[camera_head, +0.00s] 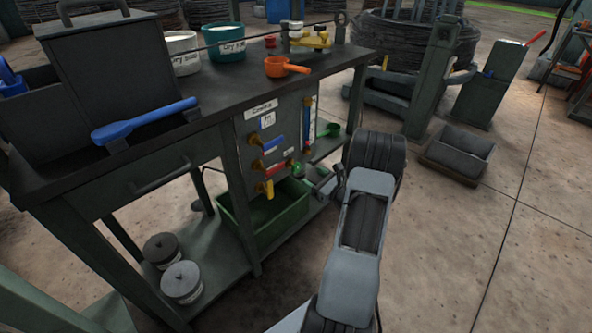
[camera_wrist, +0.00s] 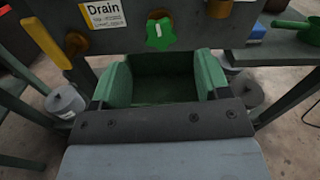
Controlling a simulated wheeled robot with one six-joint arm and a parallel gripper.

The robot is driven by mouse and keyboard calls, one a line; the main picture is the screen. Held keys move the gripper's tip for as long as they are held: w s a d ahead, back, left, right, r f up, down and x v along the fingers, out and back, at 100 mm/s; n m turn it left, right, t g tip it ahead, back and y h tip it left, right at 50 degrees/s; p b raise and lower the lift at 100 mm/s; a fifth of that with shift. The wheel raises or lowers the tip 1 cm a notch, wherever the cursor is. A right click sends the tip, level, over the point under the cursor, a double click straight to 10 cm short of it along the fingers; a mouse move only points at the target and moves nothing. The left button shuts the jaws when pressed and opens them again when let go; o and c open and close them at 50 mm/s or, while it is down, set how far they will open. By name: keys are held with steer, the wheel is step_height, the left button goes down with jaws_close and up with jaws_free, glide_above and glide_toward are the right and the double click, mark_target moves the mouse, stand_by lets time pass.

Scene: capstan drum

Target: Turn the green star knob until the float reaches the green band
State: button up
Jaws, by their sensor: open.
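The green star knob (camera_wrist: 160,33) sits on the panel front, straight ahead near the top of the wrist view. It is a small green spot low on the panel in the head view (camera_head: 297,168). My gripper (camera_wrist: 160,62) is open and empty, its fingers apart below the knob in the picture; I see no contact. In the head view my gripper (camera_head: 324,184) is partly hidden by my arm. The upright gauge (camera_head: 309,122) is on the panel's right side, with blue near the top and red near the bottom. The float and green band are too small to tell.
Blue, red and yellow valve handles (camera_head: 270,165) stick out left of the knob; a yellow handle (camera_wrist: 45,42) shows close by. A green bin (camera_wrist: 160,90) lies beneath. A green scoop (camera_head: 328,130) is on the right ledge. Open floor lies right of my arm.

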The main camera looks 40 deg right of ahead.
mark_target(298, 168)
steer(key=w, duration=0.3)
steer(key=w+a+b, duration=0.1)
steer(key=w, duration=0.4)
steer(key=shift+w+a, duration=0.3)
steer(key=shift+w, duration=0.05)
steer(key=shift+c, duration=0.2)
steer(key=c, duration=0.9)
